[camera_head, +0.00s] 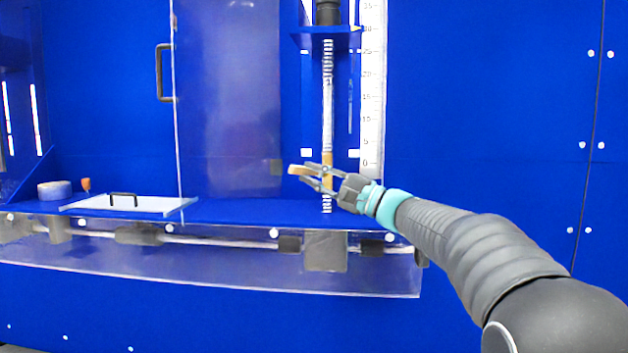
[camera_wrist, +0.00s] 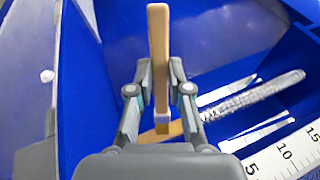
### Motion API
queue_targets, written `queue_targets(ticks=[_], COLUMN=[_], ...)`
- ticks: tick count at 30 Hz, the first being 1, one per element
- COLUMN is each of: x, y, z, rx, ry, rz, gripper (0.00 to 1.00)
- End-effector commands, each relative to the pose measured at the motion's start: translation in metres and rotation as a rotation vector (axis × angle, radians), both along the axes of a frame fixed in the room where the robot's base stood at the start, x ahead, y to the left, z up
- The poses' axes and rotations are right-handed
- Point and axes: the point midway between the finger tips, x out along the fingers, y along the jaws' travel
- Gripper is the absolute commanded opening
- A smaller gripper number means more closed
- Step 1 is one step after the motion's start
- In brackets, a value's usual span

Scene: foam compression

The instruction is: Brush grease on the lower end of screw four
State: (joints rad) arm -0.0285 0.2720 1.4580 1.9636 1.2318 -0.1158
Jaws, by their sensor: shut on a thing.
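The tall upright threaded screw (camera_head: 328,100) stands in a blue frame, and its threaded lower end (camera_head: 327,206) shows just above the blue ledge. A tan section (camera_head: 327,160) covers part of its lower half. In the wrist view the screw (camera_wrist: 255,95) runs diagonally at the right. My gripper (camera_head: 322,178) is at the height of the tan section, shut on a wooden-handled brush (camera_head: 299,170). In the wrist view the brush handle (camera_wrist: 158,50) stands between the fingers. Its lower tip overlaps the tan section; I cannot tell whether they touch.
A white scale (camera_head: 372,90) stands right of the screw. A clear panel (camera_head: 228,90) with a black handle is to the left. On the ledge lie a white lid (camera_head: 95,203) with a handle, a tape roll (camera_head: 54,189) and a small orange-topped item (camera_head: 86,184).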

Motion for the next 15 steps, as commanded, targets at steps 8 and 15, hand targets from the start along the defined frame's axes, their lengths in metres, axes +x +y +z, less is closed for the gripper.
queue_targets(ticks=[8,15], x=[0.001,0.001], y=[0.0,0.0], z=[0.013,0.022], rx=[-0.001,-0.001], ry=[-0.001,0.0], rz=[0.0,0.0], gripper=[0.0,0.0])
